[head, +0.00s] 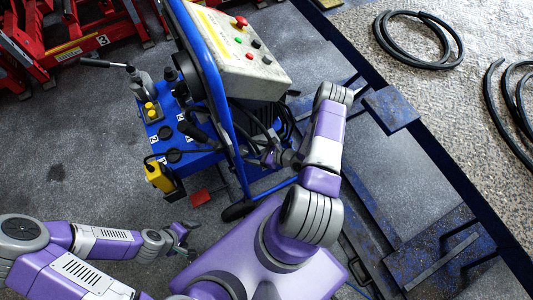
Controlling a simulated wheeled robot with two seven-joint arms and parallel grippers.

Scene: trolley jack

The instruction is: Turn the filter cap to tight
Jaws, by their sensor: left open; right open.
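The blue power unit (200,161) has small dark round caps on its top, one near the middle (165,132) and one nearer its front (174,155). I cannot tell which is the filter cap, or how tight either is. My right gripper (264,156) is open beside the blue tube frame, to the right of these caps and apart from them. Its fingers are small and partly lost among dark hoses. My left gripper (186,238) is open and empty, low over the floor in front of the unit.
A grey control box (240,55) with a red knob tops the blue tube frame (212,80). A lever pump (140,80) and yellow parts (159,177) crowd the unit. Red racks (60,40) stand at the back left. Black hoses (418,40) lie right. The left floor is clear.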

